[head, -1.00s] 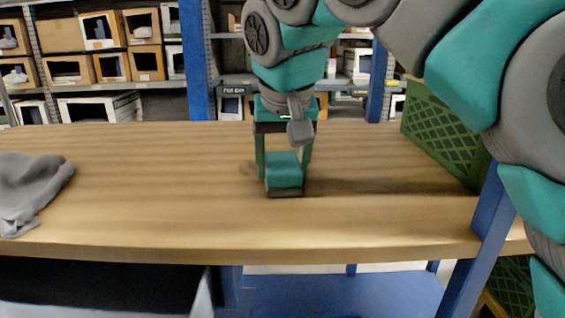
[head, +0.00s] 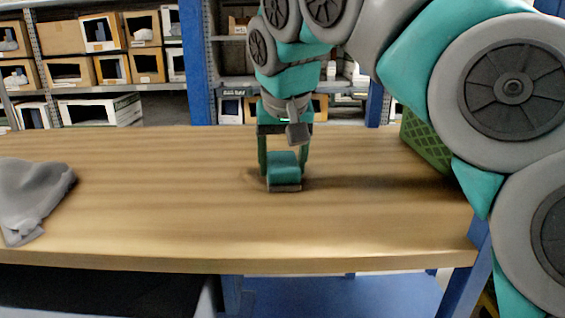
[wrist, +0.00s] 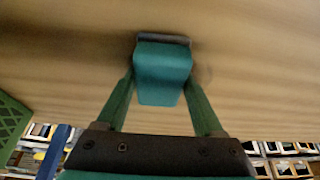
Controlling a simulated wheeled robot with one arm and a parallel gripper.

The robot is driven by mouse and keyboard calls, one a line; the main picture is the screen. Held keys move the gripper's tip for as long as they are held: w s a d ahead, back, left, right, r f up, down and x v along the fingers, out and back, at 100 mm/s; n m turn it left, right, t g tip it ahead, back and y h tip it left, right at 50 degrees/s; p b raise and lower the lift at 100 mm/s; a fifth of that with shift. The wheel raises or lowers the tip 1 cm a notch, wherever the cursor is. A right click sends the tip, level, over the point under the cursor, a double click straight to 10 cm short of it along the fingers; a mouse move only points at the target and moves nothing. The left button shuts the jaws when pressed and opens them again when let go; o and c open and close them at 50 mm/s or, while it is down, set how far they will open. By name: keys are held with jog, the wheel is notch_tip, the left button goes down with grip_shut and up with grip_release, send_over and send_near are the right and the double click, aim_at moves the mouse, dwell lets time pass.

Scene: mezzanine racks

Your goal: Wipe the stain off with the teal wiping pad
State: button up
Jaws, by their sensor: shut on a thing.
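The teal wiping pad (head: 284,168) has a dark grey underside and is at the wooden tabletop (head: 150,210), near its middle. My gripper (head: 284,160) is shut on it, with one finger on each side. The wrist view also shows the pad (wrist: 162,75) between the fingers of my gripper (wrist: 161,85). A faint brownish stain (head: 252,176) shows just left of the pad in the head view. It shows as a dim smudge (wrist: 206,73) to the pad's right in the wrist view. Any part under the pad is hidden. I cannot tell whether the pad presses on the wood.
A crumpled grey cloth (head: 32,195) lies at the table's left end. A green crate (head: 425,143) stands at the right rear, partly hidden by my arm. Blue posts (head: 194,60) and shelves with boxes stand behind. The tabletop between cloth and pad is clear.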

aim_at(271, 170)
jog(key=shift+w+d+f+p, duration=0.1)
jog(key=shift+w+p, duration=0.4)
jog(key=shift+w, duration=1.1)
jog(key=shift+w+d+f+p, duration=0.1)
jog(key=shift+w+p, duration=0.35)
jog(key=shift+w, duration=1.1)
jog(key=shift+w+r, duration=0.15)
jog(key=shift+w, duration=1.55)
jog(key=shift+a, duration=0.95)
jog(key=shift+s+a+b, duration=0.15)
jog(key=shift+s+b, duration=1.5)
jog(key=shift+s, duration=1.45)
jog(key=shift+s+a+b, duration=0.1)
jog(key=shift+s+b, duration=0.95)
jog(key=shift+s, duration=2.7)
jog(key=shift+a, duration=1.05)
jog(key=shift+w+d+r+p, duration=0.1)
jog(key=shift+w+p, duration=1.15)
jog(key=shift+w, duration=1.7)
jog(key=shift+w+p, duration=0.6)
jog(key=shift+w, duration=1)
jog(key=shift+w+d+f, duration=0.1)
jog(key=shift+w+f, duration=0.1)
jog(key=shift+w, duration=0.45)
jog(key=shift+w+r+p, duration=0.1)
jog(key=shift+w+p, duration=0.75)
jog(key=shift+w, duration=0.85)
jog(key=shift+r, duration=0.15)
jog(key=shift+r, duration=1.4)
